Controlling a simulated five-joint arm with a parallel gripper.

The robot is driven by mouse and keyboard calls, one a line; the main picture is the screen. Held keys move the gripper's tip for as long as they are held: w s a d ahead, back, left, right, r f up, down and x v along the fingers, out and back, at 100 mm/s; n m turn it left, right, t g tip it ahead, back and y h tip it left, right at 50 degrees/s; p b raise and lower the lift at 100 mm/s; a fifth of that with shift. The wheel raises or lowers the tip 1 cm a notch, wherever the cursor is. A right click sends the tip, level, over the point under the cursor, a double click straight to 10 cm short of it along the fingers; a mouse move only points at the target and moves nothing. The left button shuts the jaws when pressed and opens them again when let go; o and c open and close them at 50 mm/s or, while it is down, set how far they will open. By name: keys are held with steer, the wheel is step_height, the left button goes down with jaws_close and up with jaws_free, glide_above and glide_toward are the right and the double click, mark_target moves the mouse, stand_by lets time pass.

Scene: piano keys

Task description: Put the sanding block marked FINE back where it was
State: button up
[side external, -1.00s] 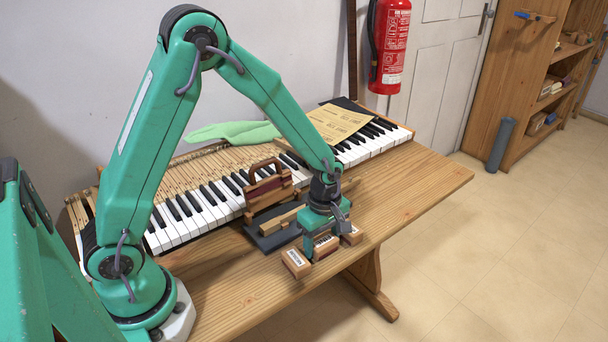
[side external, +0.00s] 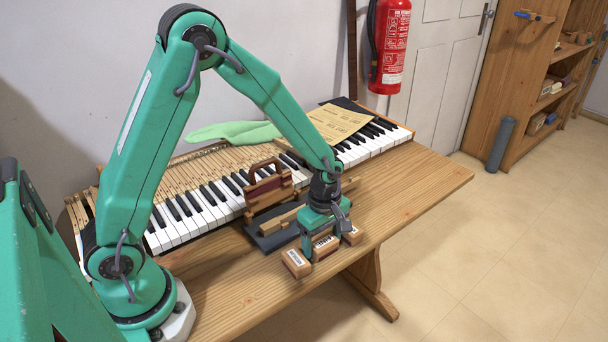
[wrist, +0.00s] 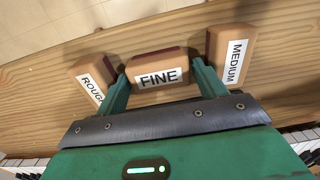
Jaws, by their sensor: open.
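The sanding block marked FINE (wrist: 158,64) is light wood with a darker band and a white label. It rests on the wooden table in the middle of a row of blocks, and also shows in the side view (side external: 325,248). My gripper (wrist: 161,80) is open, with one finger on each side of the FINE block. In the side view my gripper (side external: 324,238) is low over the table at the row. The block marked ROUGH (wrist: 93,77) is to the left and the block marked MEDIUM (wrist: 230,54) to the right, each just outside a finger.
Behind the row are a dark tray (side external: 268,239) with wooden pieces and a red-brown handled tool (side external: 270,187). The piano keyboard (side external: 202,212) runs along the back. A paper sheet (side external: 337,122) lies on it. The table's right part (side external: 415,185) is clear.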

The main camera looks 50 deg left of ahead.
mark_target(322, 241)
step_height(322, 241, up, 12)
steer(key=shift+f, duration=0.15)
stand_by(0.5)
stand_by(0.5)
steer(key=s+a+r+m+t, duration=0.2)
steer(key=s+r+m, duration=0.4)
steer(key=s+m, duration=0.2)
steer(key=s+a+r+m+t, duration=0.3)
steer(key=s+r+m, duration=0.3)
steer(key=s+m, duration=0.2)
steer(key=shift+s+m+t, duration=0.25)
steer(key=shift+m+t, duration=0.05)
steer(key=shift+m, duration=0.7)
steer(key=shift+r, duration=0.1)
